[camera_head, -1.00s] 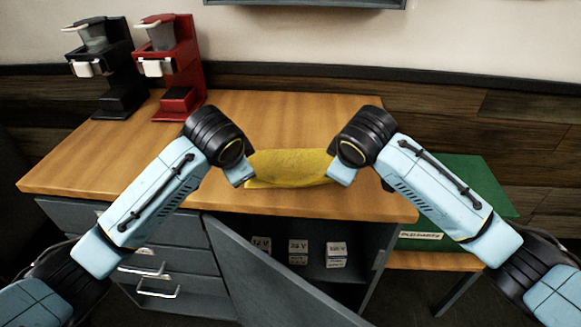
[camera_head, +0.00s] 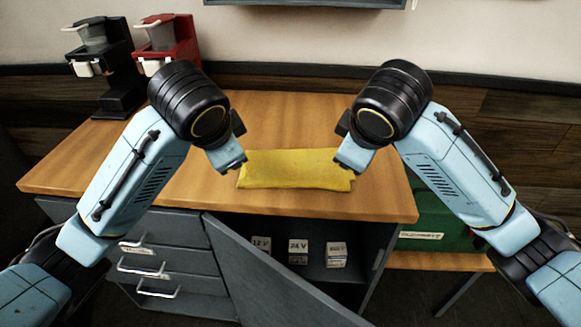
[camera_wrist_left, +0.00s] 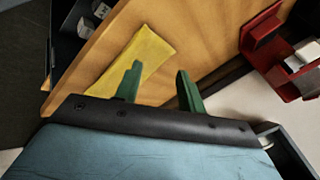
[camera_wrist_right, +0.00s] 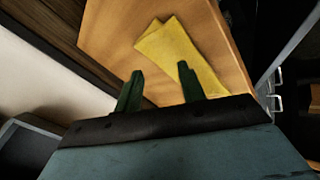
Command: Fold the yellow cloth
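The yellow cloth (camera_head: 292,170) lies flat on the wooden tabletop as a long, narrow folded strip near the front edge. It also shows in the left wrist view (camera_wrist_left: 143,60) and in the right wrist view (camera_wrist_right: 180,52), where one corner sticks out. My left gripper (camera_head: 236,166) is above the tabletop by the cloth's left end. In the left wrist view its green fingers (camera_wrist_left: 158,82) are apart with nothing between them. My right gripper (camera_head: 346,172) is above the cloth's right end. Its fingers (camera_wrist_right: 161,82) are also apart and empty in the right wrist view.
A black brewer (camera_head: 108,70) and a red brewer (camera_head: 172,45) stand at the back left of the table (camera_head: 270,112). An open cabinet door (camera_head: 270,275) and labelled boxes (camera_head: 298,252) are below. A green bin (camera_head: 435,215) is at the right. The tabletop behind the cloth is clear.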

